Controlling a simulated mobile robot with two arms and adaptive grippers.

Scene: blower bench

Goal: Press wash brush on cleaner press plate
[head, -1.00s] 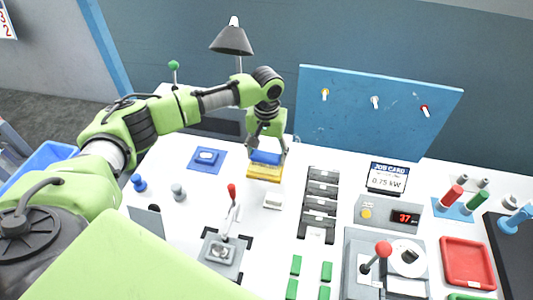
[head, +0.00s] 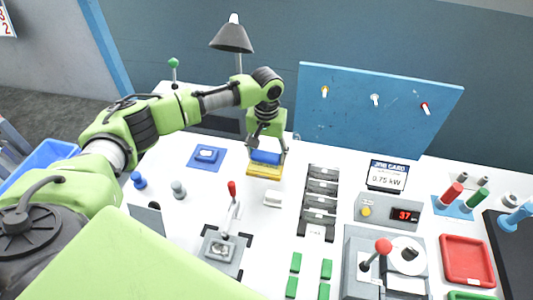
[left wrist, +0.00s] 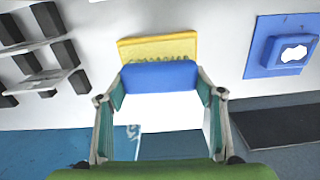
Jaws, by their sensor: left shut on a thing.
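My left gripper (head: 267,152) reaches down at the back middle of the bench. It is shut on a blue block (head: 265,158), which I take for the wash brush. In the left wrist view the block (left wrist: 160,76) sits between the two fingers (left wrist: 160,115). A yellow plate (head: 264,171), likely the cleaner press plate, lies directly under the block. It also shows in the left wrist view (left wrist: 158,47), sticking out beyond the block with dark marks on it. The block's underside is hidden, so I cannot tell for sure whether it touches the plate. My right gripper is not in view.
A blue pad (head: 206,157) with a raised block lies left of the plate. A small white block (head: 273,199) sits in front. A black slotted rack (head: 319,203) stands to the right, a red-knobbed lever (head: 231,190) in front. A blue pegboard (head: 378,110) stands behind.

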